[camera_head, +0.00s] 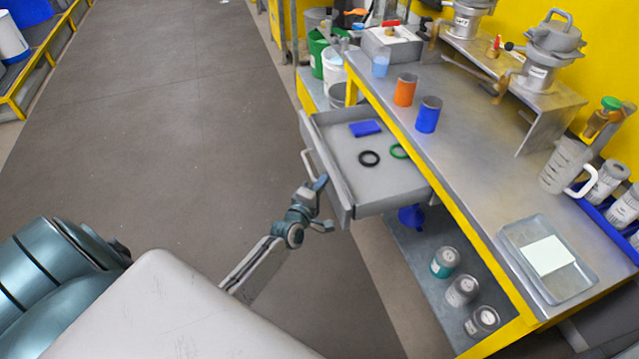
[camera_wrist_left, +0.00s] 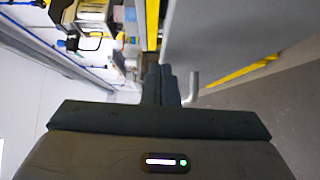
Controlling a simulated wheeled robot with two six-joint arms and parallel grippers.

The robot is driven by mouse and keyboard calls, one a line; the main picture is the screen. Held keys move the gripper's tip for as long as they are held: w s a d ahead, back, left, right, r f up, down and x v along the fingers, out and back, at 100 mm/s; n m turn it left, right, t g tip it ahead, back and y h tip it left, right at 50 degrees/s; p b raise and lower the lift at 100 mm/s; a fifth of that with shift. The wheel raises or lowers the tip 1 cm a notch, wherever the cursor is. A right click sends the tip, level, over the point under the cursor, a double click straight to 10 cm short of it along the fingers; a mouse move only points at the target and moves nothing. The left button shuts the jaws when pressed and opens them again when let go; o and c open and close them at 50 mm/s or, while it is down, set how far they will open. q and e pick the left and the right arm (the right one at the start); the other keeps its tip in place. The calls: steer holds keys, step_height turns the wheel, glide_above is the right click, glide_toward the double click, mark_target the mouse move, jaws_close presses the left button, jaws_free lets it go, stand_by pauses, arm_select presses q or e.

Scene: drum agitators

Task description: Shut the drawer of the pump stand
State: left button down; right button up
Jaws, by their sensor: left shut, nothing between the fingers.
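The grey drawer (camera_head: 375,180) of the pump stand (camera_head: 470,150) is pulled out to the left in the head view. Its bar handle (camera_head: 308,163) is on its outer front. A blue block (camera_head: 365,128), a black ring (camera_head: 369,158) and a green ring (camera_head: 399,151) lie in it. My left gripper (camera_head: 324,226) is close to the drawer's near front corner, its fingers together and empty. In the left wrist view, the shut fingers (camera_wrist_left: 160,85) are beside a pale handle (camera_wrist_left: 190,88) and the grey drawer (camera_wrist_left: 210,40); contact cannot be told. My right gripper is out of view.
The bench top holds an orange can (camera_head: 405,90), a blue can (camera_head: 428,114), a clear tray (camera_head: 548,258) and a measuring jug (camera_head: 565,165). Several jars, including a teal one (camera_head: 445,262), stand on the lower shelf. The floor (camera_head: 170,130) left of the drawer is clear.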

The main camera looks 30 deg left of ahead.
arm_select(q)
steer(key=shift+w+d, duration=0.1)
steer(key=w+d, duration=0.3)
steer(key=w, duration=0.1)
steer(key=w+d+b, duration=0.1)
steer(key=w+d, duration=0.3)
steer(key=w+d+b, duration=0.1)
steer(key=w+d, duration=0.2)
steer(key=w, duration=0.1)
steer(key=shift+w+d, duration=0.1)
steer(key=shift+d, duration=0.15)
steer(key=w+d+b, duration=0.1)
steer(key=w+d, duration=0.2)
steer(key=w+d+b, duration=0.1)
steer(key=w+d, duration=0.2)
steer(key=w, duration=0.1)
steer(key=shift+w+d, duration=0.15)
steer(key=shift+w, duration=0.05)
steer(key=shift+w+d, duration=0.35)
steer(key=shift+w+r, duration=0.1)
steer(key=shift+r, duration=0.1)
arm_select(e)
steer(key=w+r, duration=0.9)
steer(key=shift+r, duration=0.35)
